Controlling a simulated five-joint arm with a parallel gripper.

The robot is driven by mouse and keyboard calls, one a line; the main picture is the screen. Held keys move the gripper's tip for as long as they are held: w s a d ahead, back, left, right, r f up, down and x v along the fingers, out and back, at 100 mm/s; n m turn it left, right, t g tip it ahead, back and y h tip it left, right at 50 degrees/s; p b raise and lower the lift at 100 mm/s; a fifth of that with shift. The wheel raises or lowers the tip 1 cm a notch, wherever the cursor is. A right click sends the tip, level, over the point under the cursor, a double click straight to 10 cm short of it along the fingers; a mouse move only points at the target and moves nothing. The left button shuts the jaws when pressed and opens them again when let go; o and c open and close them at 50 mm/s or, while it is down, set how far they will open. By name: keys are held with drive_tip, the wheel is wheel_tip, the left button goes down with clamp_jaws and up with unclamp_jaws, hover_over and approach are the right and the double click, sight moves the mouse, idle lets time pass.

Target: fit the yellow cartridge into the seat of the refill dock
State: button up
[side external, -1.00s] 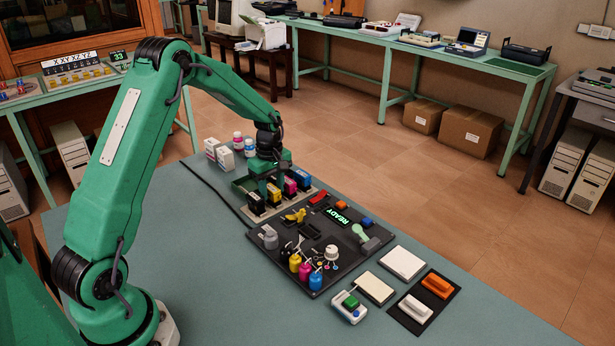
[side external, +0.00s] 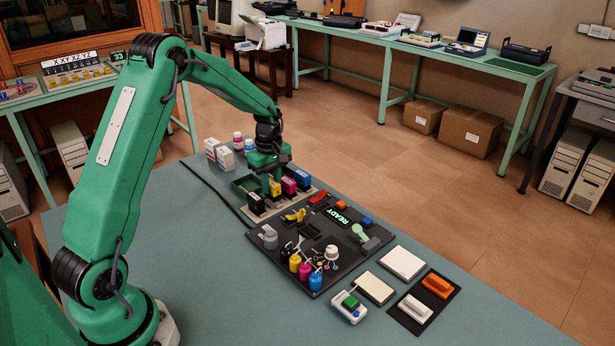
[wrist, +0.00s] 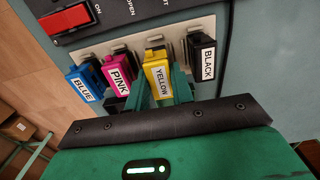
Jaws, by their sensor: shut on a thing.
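The yellow cartridge (wrist: 157,72), labelled YELLOW, is between the green fingers of my gripper (wrist: 159,88) in the wrist view. My gripper is shut on it. In the side view my gripper (side external: 268,184) hangs over the cartridge row at the table's far end, and the yellow cartridge (side external: 275,189) shows only in part beside the fingers. The cartridge is in line with a slot in the pale slotted base (wrist: 137,41), which I take to be the refill dock. I cannot tell how deep it sits, because the fingers and cartridge hide its lower part.
Close by stand the pink cartridge (wrist: 118,73) and blue cartridge (wrist: 85,82) on one side, and the black cartridge (wrist: 202,57) on the other. A dark board (side external: 330,240) with bottles and switches lies in front. White boxes (side external: 225,158) stand behind. The table's near left is clear.

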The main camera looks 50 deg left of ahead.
sight(275, 184)
drive_tip(key=shift+r, duration=2.3)
drive_tip(key=shift+o, duration=1)
drive_tip(key=shift+c, duration=0.8)
drive_tip(key=shift+w+d, duration=0.1)
drive_tip(key=shift+d, duration=0.45)
drive_tip(key=d+r, duration=0.1)
drive_tip(key=d, duration=1.4)
drive_tip(key=shift+s+r, duration=0.2)
drive_tip(key=shift+s, duration=0.15)
drive_tip(key=shift+f, duration=0.2)
